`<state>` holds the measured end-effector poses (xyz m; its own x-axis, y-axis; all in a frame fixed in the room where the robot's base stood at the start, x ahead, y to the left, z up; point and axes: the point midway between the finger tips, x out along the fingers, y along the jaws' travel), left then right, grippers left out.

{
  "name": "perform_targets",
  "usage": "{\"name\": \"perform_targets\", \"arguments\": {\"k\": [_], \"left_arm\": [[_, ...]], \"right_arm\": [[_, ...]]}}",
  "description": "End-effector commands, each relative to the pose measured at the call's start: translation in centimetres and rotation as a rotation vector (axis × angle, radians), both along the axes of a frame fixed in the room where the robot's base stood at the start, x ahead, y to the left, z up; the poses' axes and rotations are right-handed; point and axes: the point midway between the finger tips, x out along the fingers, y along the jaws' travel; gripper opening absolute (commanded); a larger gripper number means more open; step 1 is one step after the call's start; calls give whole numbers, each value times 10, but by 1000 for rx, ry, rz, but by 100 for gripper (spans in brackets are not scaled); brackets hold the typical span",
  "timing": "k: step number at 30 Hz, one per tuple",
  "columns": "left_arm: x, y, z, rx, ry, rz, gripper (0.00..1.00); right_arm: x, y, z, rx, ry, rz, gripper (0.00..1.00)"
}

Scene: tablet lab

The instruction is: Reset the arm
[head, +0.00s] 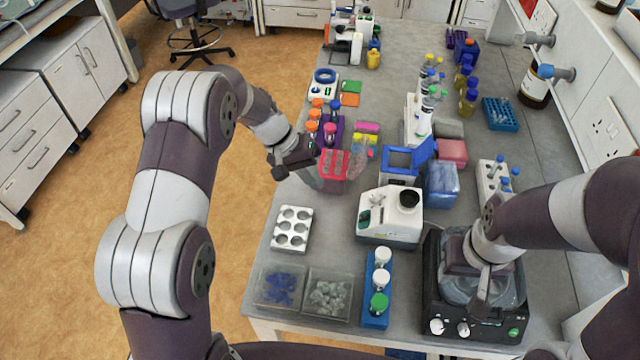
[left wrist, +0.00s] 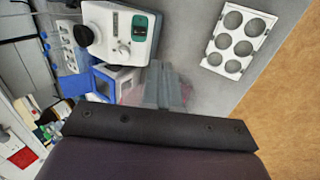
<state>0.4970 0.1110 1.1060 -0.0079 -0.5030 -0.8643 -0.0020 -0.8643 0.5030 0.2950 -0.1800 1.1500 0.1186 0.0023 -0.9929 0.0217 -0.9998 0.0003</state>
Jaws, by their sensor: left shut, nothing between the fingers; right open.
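My left arm reaches in from the left, and my left gripper (head: 318,175) is shut and empty. In the head view it is beside the pink rack (head: 334,165) at the table's left edge; I cannot tell whether they touch. In the left wrist view its closed fingers (left wrist: 166,90) point toward the table. My right gripper (head: 482,290) is open over the black device with a clear bowl (head: 432,290) at the front right. Its fingertips are low at the bowl, and the bowl's inside is partly hidden by them.
A white machine (head: 390,217) stands mid-table. A white six-hole plate (head: 292,229), two clear trays (head: 328,312) and a blue rack with several capped bottles (head: 375,320) sit at the front left. A blue open box (head: 400,163) stands behind the machine. Floor lies left of the table.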

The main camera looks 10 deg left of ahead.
Motion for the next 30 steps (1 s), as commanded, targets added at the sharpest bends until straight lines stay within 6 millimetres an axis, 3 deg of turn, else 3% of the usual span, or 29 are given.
{"name": "perform_targets", "arguments": {"k": [13,15,18,20,24,27,30], "left_arm": [[1,0,0,1,5,13,0],[-1,8,-10,48,23,69,0],[-39,31,-29,185,85,123,0],[-69,45,-31,277,88,136,0],[-138,69,-21,443,23,109,0],[-180,76,-14,502,-41,60,0],[-206,77,-8,524,-92,12,0]], "right_arm": [[0,0,0,0,0,0,43],[0,0,0,0,0,0,43],[0,0,-2,0,0,0,43],[0,0,-8,0,0,0,43],[0,0,-23,0,0,0,43],[0,0,-33,0,0,0,43],[0,0,-41,0,0,0,43]]}}
